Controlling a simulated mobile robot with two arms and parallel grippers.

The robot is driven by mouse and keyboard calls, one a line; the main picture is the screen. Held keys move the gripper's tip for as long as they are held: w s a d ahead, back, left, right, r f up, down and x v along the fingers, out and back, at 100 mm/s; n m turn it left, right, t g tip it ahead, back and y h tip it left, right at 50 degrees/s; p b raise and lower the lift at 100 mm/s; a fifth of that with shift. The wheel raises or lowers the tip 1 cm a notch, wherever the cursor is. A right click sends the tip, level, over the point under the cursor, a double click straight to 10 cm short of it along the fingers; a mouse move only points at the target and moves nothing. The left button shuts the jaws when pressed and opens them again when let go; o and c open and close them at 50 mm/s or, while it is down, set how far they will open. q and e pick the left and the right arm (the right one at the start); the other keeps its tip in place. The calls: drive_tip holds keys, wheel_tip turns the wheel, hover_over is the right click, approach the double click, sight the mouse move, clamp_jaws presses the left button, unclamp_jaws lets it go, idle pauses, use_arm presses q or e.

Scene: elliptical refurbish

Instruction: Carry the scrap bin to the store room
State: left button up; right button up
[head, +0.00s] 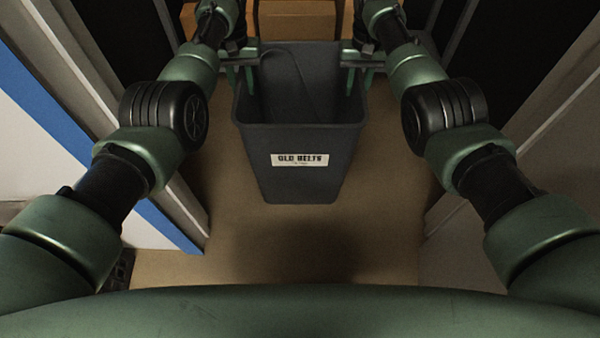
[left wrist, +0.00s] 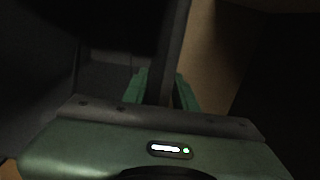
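The scrap bin (head: 316,181) is a dark grey open-topped bin with a white label reading "OLD BELTS". It is upright in front of me, between my arms. My left gripper (head: 250,76) is on its left rim; in the left wrist view the green fingers (left wrist: 164,92) lie on either side of the bin wall (left wrist: 172,50), closed on it. My right gripper (head: 359,80) has its fingers astride the right rim, closed on it. A dark thin loop shows inside the bin; the rest of its inside is dark. A shadow lies on the floor below the bin, which appears raised.
Door frame posts stand close on both sides, the left one (head: 188,210) beside a blue-edged white panel (head: 60,110), the right one (head: 480,195) beside a pale wall. Brown boxes (head: 298,18) are beyond the bin, with dark uprights near them. The brown floor (head: 230,262) between the posts is clear.

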use_arm(q)
wheel_tip(320, 180, up, 10)
drive_tip(key=shift+f, duration=0.1)
use_arm(e)
wheel_tip(320, 180, up, 12)
idle(0.5)
idle(0.4)
